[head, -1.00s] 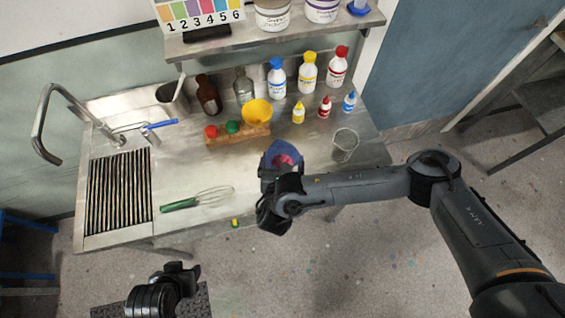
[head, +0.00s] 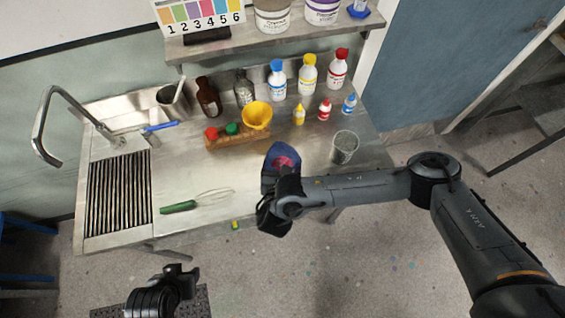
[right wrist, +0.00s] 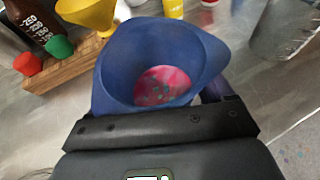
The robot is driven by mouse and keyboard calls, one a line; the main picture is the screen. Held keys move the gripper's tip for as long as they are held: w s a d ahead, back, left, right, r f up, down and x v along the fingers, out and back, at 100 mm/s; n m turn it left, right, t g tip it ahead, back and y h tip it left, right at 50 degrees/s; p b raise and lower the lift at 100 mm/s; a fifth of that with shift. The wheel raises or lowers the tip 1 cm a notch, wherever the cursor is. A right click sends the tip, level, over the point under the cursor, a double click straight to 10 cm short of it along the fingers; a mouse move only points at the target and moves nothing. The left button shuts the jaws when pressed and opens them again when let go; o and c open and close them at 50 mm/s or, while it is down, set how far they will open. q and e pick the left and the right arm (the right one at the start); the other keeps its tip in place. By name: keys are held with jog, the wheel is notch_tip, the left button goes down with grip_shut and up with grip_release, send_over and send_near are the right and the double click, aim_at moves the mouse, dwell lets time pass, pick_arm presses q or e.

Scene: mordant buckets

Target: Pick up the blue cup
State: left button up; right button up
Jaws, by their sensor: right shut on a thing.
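The blue cup (head: 270,160) is at the front right of the steel bench in the head view, with something pink and speckled inside. My right gripper (head: 280,183) is shut on its near side. In the right wrist view the cup (right wrist: 120,62) is close up, its mouth facing the camera, with the pink patch at its bottom. The gripper body hides its lower near side. Whether the cup's base touches the bench is hidden. My left gripper (head: 182,273) is at the lower left, over the floor and away from the bench; its finger opening is unclear.
A clear beaker (head: 345,148) stands right of the cup. A wooden block (head: 232,141) with red and green caps and a yellow funnel (head: 257,115) are behind it. A green-handled whisk (head: 180,206) lies left. Several bottles stand at the back under a shelf (head: 230,44).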

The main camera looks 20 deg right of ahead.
aim_at(284, 150)
jog(key=shift+r, duration=0.1)
jog(key=shift+r+p, duration=0.4)
jog(key=shift+r, duration=1.2)
jog(key=s+d+r+p, duration=0.2)
jog(key=s+d+r, duration=0.5)
jog(key=d, duration=0.1)
jog(key=shift+s+d+r, duration=0.25)
jog(key=shift+d, duration=0.1)
jog(key=shift+f, duration=0.15)
jog(key=shift+f+b, duration=0.1)
jog(key=shift+b, duration=0.2)
